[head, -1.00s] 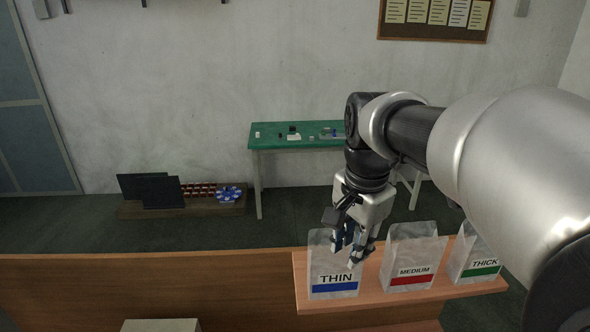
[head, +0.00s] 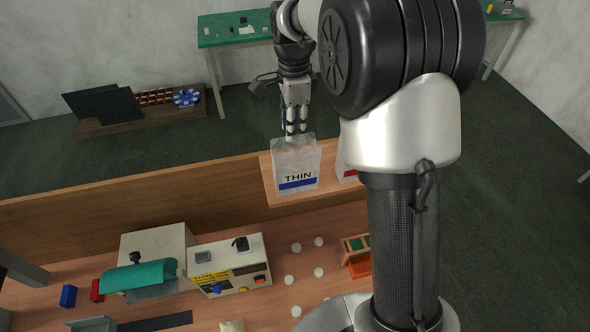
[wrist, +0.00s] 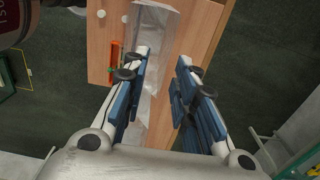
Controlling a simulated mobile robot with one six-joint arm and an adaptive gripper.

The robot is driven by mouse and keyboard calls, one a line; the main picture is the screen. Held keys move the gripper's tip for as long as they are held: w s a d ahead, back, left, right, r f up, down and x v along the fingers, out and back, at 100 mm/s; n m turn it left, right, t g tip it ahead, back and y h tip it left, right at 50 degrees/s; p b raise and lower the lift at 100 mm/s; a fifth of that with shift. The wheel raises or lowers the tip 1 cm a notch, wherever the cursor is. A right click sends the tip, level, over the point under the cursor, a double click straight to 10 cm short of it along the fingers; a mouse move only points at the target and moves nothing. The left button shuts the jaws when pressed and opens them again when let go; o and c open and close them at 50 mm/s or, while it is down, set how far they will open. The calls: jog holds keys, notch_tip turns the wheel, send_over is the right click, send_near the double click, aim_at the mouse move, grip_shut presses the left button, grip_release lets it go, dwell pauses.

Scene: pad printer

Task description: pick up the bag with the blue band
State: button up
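The bag with the blue band (head: 296,160), a translucent bag marked THIN, stands upright on a raised wooden shelf (head: 268,183). My gripper (head: 296,128) points down at the bag's top edge in the head view. In the wrist view my gripper (wrist: 163,78) is open, its blue-padded fingers apart. Translucent bag material (wrist: 152,75) shows beneath and between them, closer to the left finger. I cannot tell whether a finger touches it. A bag with a red band (head: 346,173) stands to the right, mostly hidden by my arm.
Below the shelf, a wooden bench holds a white machine (head: 230,265) with a yellow label, a teal-covered unit (head: 140,275), several white discs and an orange tray (head: 358,267). A green table (head: 235,29) stands behind. A low platform with dark panels (head: 105,106) is at back left.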

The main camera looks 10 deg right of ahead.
aim_at(293, 149)
jog(key=f, duration=0.6)
jog(key=f+p, duration=0.1)
jog(key=f, duration=0.2)
jog(key=shift+w+f, duration=0.3)
jog(key=shift+w, duration=0.1)
jog(key=shift+c, duration=0.5)
grip_shut()
